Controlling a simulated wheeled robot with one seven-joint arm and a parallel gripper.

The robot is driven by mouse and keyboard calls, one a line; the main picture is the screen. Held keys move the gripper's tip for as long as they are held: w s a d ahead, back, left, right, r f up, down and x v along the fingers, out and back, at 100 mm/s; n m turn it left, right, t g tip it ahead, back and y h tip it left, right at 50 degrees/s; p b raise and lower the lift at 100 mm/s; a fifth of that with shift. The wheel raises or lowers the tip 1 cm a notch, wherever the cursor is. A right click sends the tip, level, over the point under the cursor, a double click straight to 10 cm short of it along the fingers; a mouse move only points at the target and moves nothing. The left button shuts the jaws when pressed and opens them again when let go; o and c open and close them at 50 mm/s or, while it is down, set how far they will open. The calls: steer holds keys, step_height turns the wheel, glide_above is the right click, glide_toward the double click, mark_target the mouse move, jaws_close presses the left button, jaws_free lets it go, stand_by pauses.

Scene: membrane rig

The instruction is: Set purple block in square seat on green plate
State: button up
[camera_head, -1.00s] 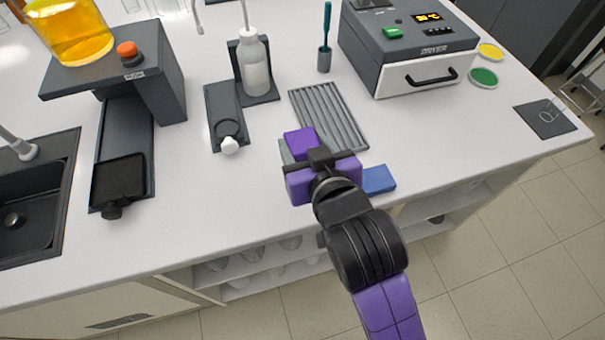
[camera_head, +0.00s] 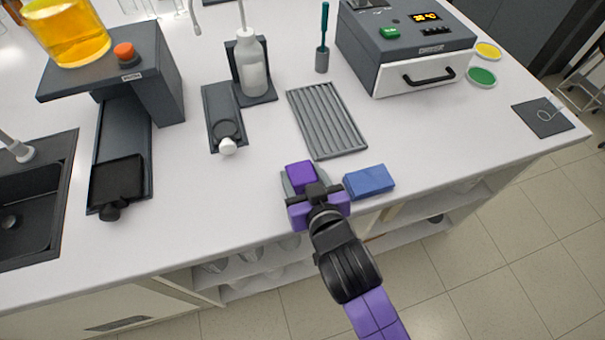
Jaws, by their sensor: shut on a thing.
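My gripper (camera_head: 316,190) is at the front edge of the white bench, left of the blue block. It is shut on the purple block (camera_head: 300,175), which sits between grey fingers at its far end. I cannot tell whether the block touches the bench top. The only green disc-like thing in view is a small round green dish (camera_head: 482,77) at the right, beside the dryer and far from my gripper. No square seat can be made out on it.
A blue block (camera_head: 370,181) lies close right of my gripper. A grey ribbed tray (camera_head: 327,119) lies beyond it. A dryer box (camera_head: 408,47), a yellow dish (camera_head: 488,51) and a dark pad (camera_head: 543,118) are at the right.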

steer(key=shift+f, duration=0.15)
steer(key=o, duration=1.6)
steer(key=shift+c, duration=0.2)
steer(key=shift+r, duration=0.2)
steer(key=b+v, duration=0.1)
steer(key=v, duration=1.1)
